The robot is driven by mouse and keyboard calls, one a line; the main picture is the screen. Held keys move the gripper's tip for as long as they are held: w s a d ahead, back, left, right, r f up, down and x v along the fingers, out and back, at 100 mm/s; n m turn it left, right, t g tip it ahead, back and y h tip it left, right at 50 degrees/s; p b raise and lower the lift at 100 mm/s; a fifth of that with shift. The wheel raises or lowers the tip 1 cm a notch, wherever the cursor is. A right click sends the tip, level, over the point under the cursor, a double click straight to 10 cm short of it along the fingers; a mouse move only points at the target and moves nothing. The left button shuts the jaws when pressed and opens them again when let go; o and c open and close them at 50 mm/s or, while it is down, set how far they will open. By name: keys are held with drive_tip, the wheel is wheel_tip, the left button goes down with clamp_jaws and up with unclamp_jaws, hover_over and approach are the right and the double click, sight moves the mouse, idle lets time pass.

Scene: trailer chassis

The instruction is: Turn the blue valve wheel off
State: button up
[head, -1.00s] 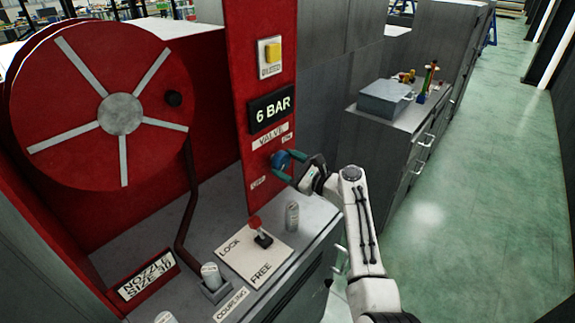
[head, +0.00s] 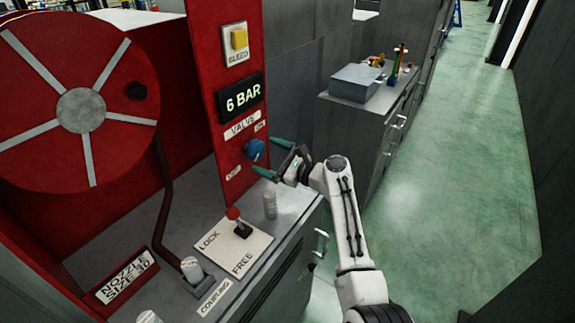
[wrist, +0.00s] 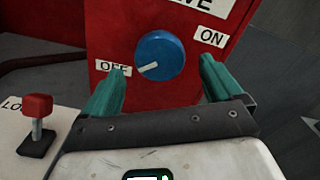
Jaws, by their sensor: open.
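The blue valve wheel (head: 255,150) is mounted on the red panel below the VALVE label (head: 242,126). It also shows in the wrist view (wrist: 160,56), where its white pointer mark is at the lower left, towards the OFF label (wrist: 114,68). The ON label (wrist: 212,37) is at the upper right of the wheel. My gripper (head: 268,157) is open, its teal fingers apart and empty. In the wrist view the fingers (wrist: 163,75) point at the panel on both sides of the wheel. In the head view the fingertips are clear of the wheel, just to its right.
A red-knobbed lever (head: 235,218) on a LOCK/FREE plate and a grey cylinder (head: 270,205) stand on the counter below. The hose reel (head: 80,110) is at the left. A grey box (head: 355,83) rests on a cabinet behind. The green floor (head: 450,190) at the right is clear.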

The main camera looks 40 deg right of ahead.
drive_tip(key=b+v, duration=0.1)
drive_tip(key=v, duration=0.7)
drive_tip(key=s+a+f+n+g, duration=0.2)
drive_tip(key=f+n, duration=0.1)
drive_tip(key=s+a+f+n+g, duration=0.2)
drive_tip(key=s+a+f+n, duration=0.1)
drive_tip(key=n, duration=0.1)
drive_tip(key=s+a+f+n+g, duration=0.1)
drive_tip(key=s+a+f+n, duration=0.1)
drive_tip(key=s+n, duration=0.1)
drive_tip(key=shift+s+a+f+n+g+h, duration=0.25)
drive_tip(key=shift+a+f+n+g+h, duration=0.1)
drive_tip(key=shift+f+n+g+h, duration=0.05)
drive_tip(key=s+a+f+n+g+h, duration=0.2)
drive_tip(key=s+n+g+h, duration=0.1)
drive_tip(key=s+n, duration=0.6)
drive_tip(key=s+a+f+n+g+h, duration=0.1)
drive_tip(key=s+a+n+g+h, duration=0.15)
drive_tip(key=s+n, duration=0.55)
drive_tip(key=s+f+m+g+b, duration=0.1)
drive_tip(key=s+f+g+b, duration=0.1)
drive_tip(key=s+f, duration=0.3)
drive_tip(key=s+d+f+g+b, duration=0.1)
drive_tip(key=s+f, duration=0.3)
drive_tip(key=s, duration=0.5)
drive_tip(key=shift+f+m+g+b, duration=0.35)
drive_tip(key=shift+m+g+b, duration=0.05)
drive_tip(key=shift+g, duration=0.45)
drive_tip(key=shift+s, duration=0.1)
